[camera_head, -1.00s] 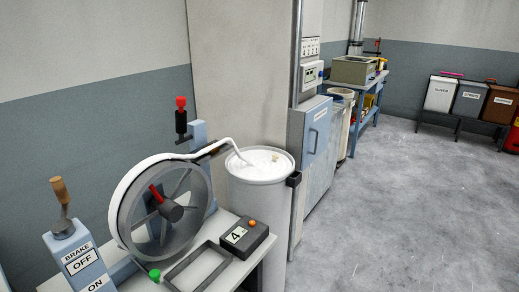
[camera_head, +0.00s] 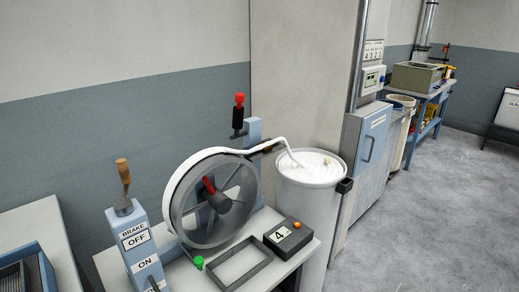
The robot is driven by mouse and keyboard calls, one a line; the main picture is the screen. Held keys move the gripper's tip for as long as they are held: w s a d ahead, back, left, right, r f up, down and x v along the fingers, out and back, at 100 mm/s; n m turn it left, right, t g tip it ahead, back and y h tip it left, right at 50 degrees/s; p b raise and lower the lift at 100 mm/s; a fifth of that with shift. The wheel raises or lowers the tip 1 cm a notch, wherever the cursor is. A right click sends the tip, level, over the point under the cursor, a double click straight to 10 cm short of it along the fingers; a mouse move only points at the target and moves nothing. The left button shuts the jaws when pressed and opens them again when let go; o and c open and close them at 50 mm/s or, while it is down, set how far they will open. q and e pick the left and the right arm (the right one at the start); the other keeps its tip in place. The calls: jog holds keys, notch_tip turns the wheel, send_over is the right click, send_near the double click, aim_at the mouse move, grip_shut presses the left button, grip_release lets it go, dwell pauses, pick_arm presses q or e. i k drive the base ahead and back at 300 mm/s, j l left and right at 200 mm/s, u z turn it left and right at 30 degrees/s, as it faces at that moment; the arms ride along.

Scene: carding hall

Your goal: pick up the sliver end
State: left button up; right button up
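A white sliver (camera_head: 284,142) runs over the rim of a large spoked wheel (camera_head: 213,200) and down into a tall white can (camera_head: 308,200). The can is full of white coiled sliver near its top. A small tan piece (camera_head: 327,162) lies on the coils at the right. I cannot tell which part is the loose sliver end. Neither of my grippers is in view.
A brake lever box (camera_head: 134,240) stands left of the wheel. A dark counter box (camera_head: 288,238) and an empty rectangular frame (camera_head: 242,265) are on the bench. A cabinet (camera_head: 370,135) stands behind the can.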

aim_at(261, 147)
jog(key=u, duration=0.65)
jog(key=i+l+u, duration=0.1)
jog(key=l+u, duration=0.25)
jog(key=u, duration=0.15)
jog(key=l+u, duration=0.8)
jog(key=l, duration=0.45)
